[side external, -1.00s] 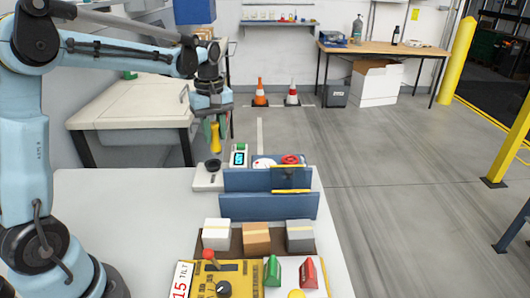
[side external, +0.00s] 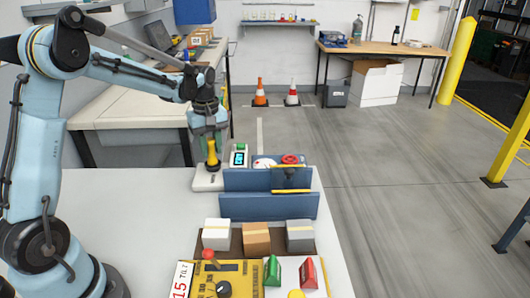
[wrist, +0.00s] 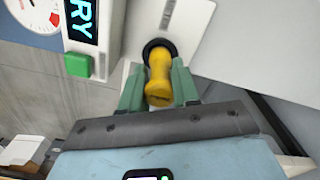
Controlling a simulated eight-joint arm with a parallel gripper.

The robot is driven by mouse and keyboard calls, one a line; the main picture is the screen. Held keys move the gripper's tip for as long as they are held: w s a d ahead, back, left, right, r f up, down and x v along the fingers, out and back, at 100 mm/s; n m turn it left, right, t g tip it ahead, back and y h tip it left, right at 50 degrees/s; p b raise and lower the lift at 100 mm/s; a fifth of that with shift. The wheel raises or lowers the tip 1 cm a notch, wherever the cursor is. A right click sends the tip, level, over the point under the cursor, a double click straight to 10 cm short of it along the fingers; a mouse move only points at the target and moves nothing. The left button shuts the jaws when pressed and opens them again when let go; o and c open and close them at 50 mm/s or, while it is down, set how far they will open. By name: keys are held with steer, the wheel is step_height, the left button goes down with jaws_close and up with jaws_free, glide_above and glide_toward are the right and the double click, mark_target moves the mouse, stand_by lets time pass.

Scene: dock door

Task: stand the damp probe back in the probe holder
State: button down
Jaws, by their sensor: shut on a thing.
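The yellow damp probe (side external: 212,152) is upright between the fingers of my gripper (side external: 212,158). In the wrist view the probe (wrist: 159,80) sits between the two green fingers of my gripper (wrist: 159,88), which are shut on it. Its far end meets the dark round opening of the probe holder (wrist: 172,46). The holder is a pale block, and its base (side external: 205,182) shows under the gripper in the side view. The probe's lower tip is hidden, so how deep it sits cannot be told.
A meter with a lit screen (side external: 239,158) and green button (wrist: 78,65) stands beside the holder. Blue upright panels (side external: 268,207) stand close in front. Small boxes (side external: 256,238) and a yellow control panel (side external: 222,280) are nearer the camera. The white table's left part is clear.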

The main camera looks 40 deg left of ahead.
steer(key=shift+f, duration=0.3)
steer(key=c, duration=0.8)
jaws_free()
step_height(320, 180, up, 12)
steer(key=shift+f, duration=0.1)
steer(key=shift+s+d+f+m+t, duration=0.7)
steer(key=shift+s+d+m+t, duration=0.5)
steer(key=shift+s+d+m, duration=1.3)
steer(key=shift+s+d+f+m+t, duration=0.7)
steer(key=shift+s+d+m+t, duration=0.5)
steer(key=shift+s+d+m, duration=1)
steer(key=shift+s+d+f+m+t, duration=0.7)
steer(key=shift+s+d+m+t, duration=0.5)
steer(key=shift+s+d+m, duration=1.15)
